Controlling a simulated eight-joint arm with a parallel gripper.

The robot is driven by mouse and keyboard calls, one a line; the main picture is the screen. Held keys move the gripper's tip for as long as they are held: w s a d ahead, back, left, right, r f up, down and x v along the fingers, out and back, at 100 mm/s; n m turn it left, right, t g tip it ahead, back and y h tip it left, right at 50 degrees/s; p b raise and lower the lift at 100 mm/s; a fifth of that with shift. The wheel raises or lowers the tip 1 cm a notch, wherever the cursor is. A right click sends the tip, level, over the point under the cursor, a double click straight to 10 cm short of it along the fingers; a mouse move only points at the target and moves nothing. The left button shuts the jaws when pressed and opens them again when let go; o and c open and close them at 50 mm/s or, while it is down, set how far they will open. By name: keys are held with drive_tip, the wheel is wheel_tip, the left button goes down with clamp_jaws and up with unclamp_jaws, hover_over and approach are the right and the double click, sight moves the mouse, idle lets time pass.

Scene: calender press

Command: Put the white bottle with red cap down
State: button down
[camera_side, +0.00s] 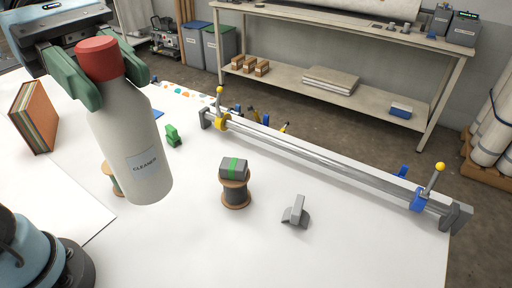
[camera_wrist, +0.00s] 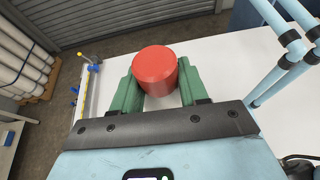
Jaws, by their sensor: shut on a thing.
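The white bottle (camera_side: 131,140) with a red cap (camera_side: 99,60) and a "CLEANER" label hangs upright, slightly tilted, at the left of the side view.
A spool (camera_side: 235,192) carries a grey block with a green band (camera_side: 233,168). Another spool (camera_side: 112,178) is partly hidden behind the bottle. A grey wedge-like piece (camera_side: 296,212), a green piece (camera_side: 172,135), books (camera_side: 34,117) and a long metal bar (camera_side: 320,158) are on the table. The front middle is clear.

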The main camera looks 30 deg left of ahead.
sight(136, 188)
drive_tip(key=shift+s+d+m+g, duration=0.15)
drive_tip(key=shift+s+m+g, duration=0.6)
drive_tip(key=shift+s, duration=0.4)
wheel_tip(136, 188, down, 12)
drive_tip(key=shift+w+r, duration=0.1)
drive_tip(key=shift+r, duration=0.05)
wheel_tip(136, 188, down, 8)
drive_tip(key=shift+f, duration=0.5)
drive_tip(key=c, duration=0.5)
unclamp_jaws()
